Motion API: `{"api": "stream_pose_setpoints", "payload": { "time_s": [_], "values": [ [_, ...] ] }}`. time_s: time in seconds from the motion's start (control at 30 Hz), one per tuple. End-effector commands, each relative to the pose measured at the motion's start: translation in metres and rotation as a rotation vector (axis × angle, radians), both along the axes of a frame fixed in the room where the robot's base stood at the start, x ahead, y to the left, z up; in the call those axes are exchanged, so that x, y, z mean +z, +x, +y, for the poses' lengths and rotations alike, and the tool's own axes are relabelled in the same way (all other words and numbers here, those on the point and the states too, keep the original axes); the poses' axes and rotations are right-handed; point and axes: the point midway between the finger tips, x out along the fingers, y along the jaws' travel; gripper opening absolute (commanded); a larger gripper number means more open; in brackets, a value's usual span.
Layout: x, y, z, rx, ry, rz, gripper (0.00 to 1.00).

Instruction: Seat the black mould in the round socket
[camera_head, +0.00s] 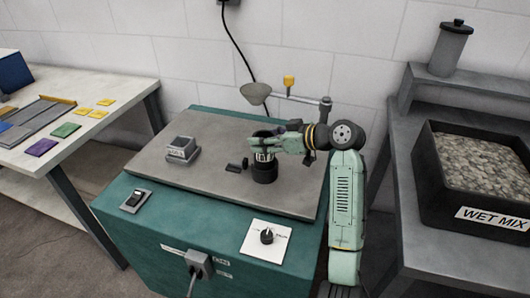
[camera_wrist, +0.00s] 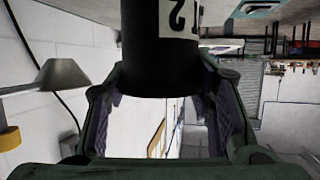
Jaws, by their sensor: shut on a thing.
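The black mould (camera_head: 262,144) is a dark cylinder with a white label, upright on the grey top of the teal cabinet. My gripper (camera_head: 272,143) reaches it from the right and is shut around it. In the wrist view the mould (camera_wrist: 160,62) is between the two fingers of my gripper (camera_wrist: 163,80), its label partly cut off. The round socket (camera_head: 264,173) is a black ring directly below the mould. I cannot tell how far the mould's lower end is inside it. The socket's inside is hidden.
Small dark blocks (camera_head: 238,166) lie just left of the socket. A grey square holder (camera_head: 182,149) stands further left. A funnel (camera_head: 255,93) on a rod hangs behind my gripper. A wet-mix bin (camera_head: 478,180) stands on the right bench. The plate's front is clear.

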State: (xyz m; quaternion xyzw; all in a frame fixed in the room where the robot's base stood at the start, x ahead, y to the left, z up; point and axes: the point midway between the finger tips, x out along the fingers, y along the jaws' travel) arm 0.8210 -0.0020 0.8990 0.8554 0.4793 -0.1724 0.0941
Motion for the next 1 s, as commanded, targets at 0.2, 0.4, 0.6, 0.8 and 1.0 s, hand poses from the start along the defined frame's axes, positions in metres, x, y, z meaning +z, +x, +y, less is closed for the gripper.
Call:
{"api": "stream_pose_setpoints", "payload": {
  "time_s": [0.2,0.4,0.6,0.8,1.0],
  "values": [
    [-0.038,0.0,0.0,-0.001,0.001,0.002,0.12],
    [-0.036,0.0,0.0,0.0,0.0,0.001,0.12],
    [-0.039,0.0,0.0,0.001,0.0,0.002,0.5],
    [-0.039,0.0,0.0,0.001,0.0,0.002,0.63],
    [-0.039,0.0,0.0,0.001,0.0,0.002,0.69]
  ]
}}
